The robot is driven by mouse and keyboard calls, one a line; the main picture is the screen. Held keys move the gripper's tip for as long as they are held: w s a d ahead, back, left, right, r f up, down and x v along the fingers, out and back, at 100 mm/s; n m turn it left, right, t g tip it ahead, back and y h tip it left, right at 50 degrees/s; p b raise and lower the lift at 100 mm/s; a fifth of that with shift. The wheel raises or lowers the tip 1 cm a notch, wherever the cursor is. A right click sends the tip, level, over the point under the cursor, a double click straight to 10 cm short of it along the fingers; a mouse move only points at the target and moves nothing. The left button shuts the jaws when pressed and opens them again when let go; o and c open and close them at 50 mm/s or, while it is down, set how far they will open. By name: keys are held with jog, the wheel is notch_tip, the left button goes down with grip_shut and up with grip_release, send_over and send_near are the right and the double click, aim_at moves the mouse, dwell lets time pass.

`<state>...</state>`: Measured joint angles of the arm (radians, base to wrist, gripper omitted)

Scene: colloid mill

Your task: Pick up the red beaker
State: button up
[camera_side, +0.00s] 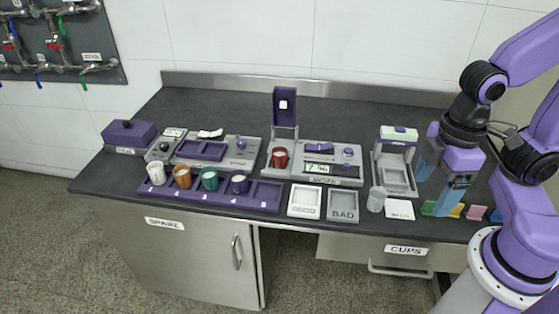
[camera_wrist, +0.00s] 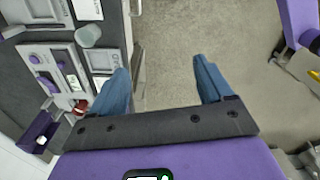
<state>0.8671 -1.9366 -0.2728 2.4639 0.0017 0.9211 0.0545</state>
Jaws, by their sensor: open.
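The red beaker (camera_side: 280,157) stands upright on the grey mill station, under the raised purple part at the middle of the bench. It also shows small in the wrist view (camera_wrist: 80,107), to the left of my left-hand finger. My gripper (camera_side: 437,180) is at the right side of the bench, well to the right of the red beaker and apart from it. In the wrist view my gripper (camera_wrist: 165,85) has its two blue fingers spread wide with nothing between them, over the floor.
A purple rack (camera_side: 265,195) along the front left holds several cups. A clear beaker (camera_side: 376,199) stands near the front edge, beside a tray labelled BAD (camera_side: 343,207). A grey stand with a pale green top (camera_side: 398,133) is left of my gripper. The rear bench strip is clear.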

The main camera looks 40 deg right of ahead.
jog(key=w+a+r+m, duration=0.1)
jog(key=w+a+m, duration=0.25)
jog(key=w, duration=0.25)
jog(key=w+a+r+m, duration=0.1)
jog(key=w+a+m, duration=0.2)
jog(key=w+m, duration=0.3)
jog(key=m, duration=2.2)
send_over(281, 152)
jog(key=s+a, duration=0.1)
jog(key=s, duration=0.1)
notch_tip(281, 152, down, 18)
jog(key=shift+w+f, duration=0.15)
jog(key=shift+f, duration=1.25)
jog(key=shift+w+f, duration=0.15)
jog(key=shift+f, duration=1.25)
jog(key=c, duration=1.1)
jog(key=shift+c, duration=0.2)
jog(key=shift+r, duration=0.1)
